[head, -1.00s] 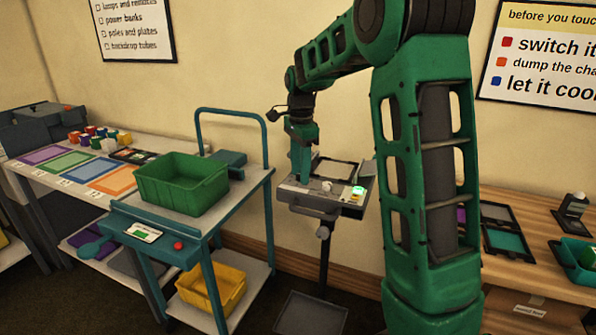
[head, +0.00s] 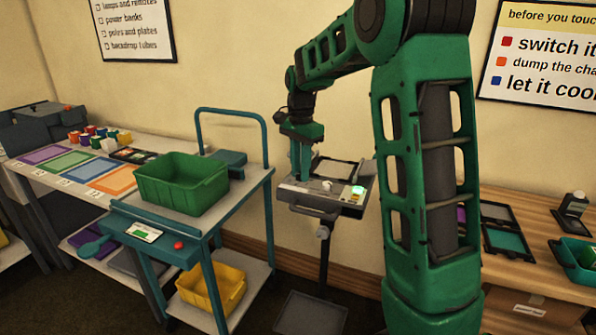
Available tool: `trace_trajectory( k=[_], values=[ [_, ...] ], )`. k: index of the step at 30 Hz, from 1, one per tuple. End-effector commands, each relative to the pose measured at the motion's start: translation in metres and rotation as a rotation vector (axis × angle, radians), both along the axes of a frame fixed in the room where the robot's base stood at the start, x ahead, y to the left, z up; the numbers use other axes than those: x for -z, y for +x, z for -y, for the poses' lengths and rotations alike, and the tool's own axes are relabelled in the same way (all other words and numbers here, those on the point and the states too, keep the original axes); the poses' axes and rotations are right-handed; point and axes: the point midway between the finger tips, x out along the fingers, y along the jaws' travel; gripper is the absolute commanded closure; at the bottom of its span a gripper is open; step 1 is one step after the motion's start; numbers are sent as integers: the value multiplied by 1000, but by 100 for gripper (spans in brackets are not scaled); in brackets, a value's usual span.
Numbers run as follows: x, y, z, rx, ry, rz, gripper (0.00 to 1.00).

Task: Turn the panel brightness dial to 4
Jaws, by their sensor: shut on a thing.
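The light panel (head: 345,197) is a grey box on a dark stand in the middle of the head view, with a pale screen, small controls along its front and a glowing patch at its right. My gripper (head: 300,177) points down at the panel's left side. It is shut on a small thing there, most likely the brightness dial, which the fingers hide. The dial's marks and number are too small to read.
A teal-framed cart (head: 215,235) with a green bin (head: 181,183) stands left of the panel, a yellow bin (head: 212,288) on its lower shelf. A wooden table (head: 535,265) with trays is at the right. Open floor is scarce between cart and stand.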

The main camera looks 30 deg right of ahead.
Motion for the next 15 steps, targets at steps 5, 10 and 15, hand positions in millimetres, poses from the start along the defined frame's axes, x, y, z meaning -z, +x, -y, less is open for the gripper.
trace_trajectory(
  k=[5, 10, 15],
  values=[
    [-2, 3, 0, -169, -2, 11, 100],
    [-2, 3, 0, -332, -3, 11, 100],
    [-3, 3, 0, -493, -4, 12, 100]
  ],
)
